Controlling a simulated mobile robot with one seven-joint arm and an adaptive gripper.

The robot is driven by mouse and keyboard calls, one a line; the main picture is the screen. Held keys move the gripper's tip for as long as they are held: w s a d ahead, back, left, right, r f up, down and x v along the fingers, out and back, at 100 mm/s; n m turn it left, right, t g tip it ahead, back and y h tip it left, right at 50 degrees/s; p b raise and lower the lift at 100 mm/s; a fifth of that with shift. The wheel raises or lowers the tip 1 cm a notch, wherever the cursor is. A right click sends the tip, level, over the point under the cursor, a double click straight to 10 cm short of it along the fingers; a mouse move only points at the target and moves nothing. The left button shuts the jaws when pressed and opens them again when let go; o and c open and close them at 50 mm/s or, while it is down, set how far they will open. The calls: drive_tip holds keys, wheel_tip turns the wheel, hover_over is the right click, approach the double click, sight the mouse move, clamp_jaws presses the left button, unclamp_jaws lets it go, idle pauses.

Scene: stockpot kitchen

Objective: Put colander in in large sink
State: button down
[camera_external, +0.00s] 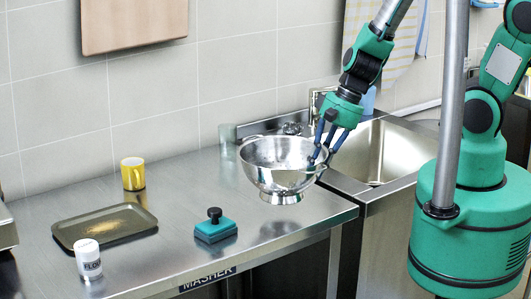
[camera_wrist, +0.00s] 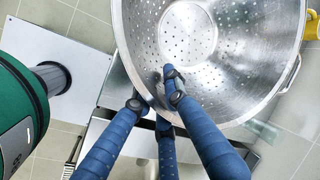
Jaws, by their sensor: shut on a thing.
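The colander (camera_external: 283,165) is a shiny metal bowl with a foot ring. It is held up near the counter's right edge and looks roughly upright. My gripper (camera_external: 323,155) is shut on its right rim. In the wrist view the colander (camera_wrist: 240,60) shows its perforated inside, and the blue fingers of my gripper (camera_wrist: 165,95) close on its near wall. The large sink (camera_external: 378,150) is an empty-looking steel basin right of the colander, partly behind my arm. A tap (camera_external: 318,97) stands at the sink's back left.
On the counter (camera_external: 175,250) are a yellow mug (camera_external: 132,173), a brown tray (camera_external: 75,233), a white flour shaker (camera_external: 88,259) and a green block with a black knob (camera_external: 215,229). A cutting board (camera_external: 134,22) hangs on the wall.

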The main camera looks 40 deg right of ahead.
drive_tip(key=shift+n, duration=0.6)
drive_tip(key=shift+w+d+r, duration=0.15)
drive_tip(key=shift+w+r, duration=0.35)
drive_tip(key=shift+r, duration=1.4)
drive_tip(key=shift+w+d+r, duration=0.1)
drive_tip(key=shift+w+r, duration=0.4)
drive_tip(key=shift+r, duration=1.35)
drive_tip(key=shift+w+d+r, duration=0.15)
drive_tip(key=shift+w+r, duration=0.35)
drive_tip(key=shift+r, duration=1.4)
drive_tip(key=w+d+n+g+b, duration=0.35)
drive_tip(key=w+d+n, duration=0.65)
drive_tip(key=w+d, duration=0.9)
drive_tip(key=w+d+n+g+h+b, duration=0.1)
drive_tip(key=w+d+n+h, duration=0.15)
drive_tip(key=d, duration=1.25)
drive_tip(key=w+d+n+g+h, duration=0.15)
drive_tip(key=d+n, duration=0.25)
drive_tip(key=d, duration=1)
wheel_tip(320, 180, down, 30)
drive_tip(key=y, duration=0.1)
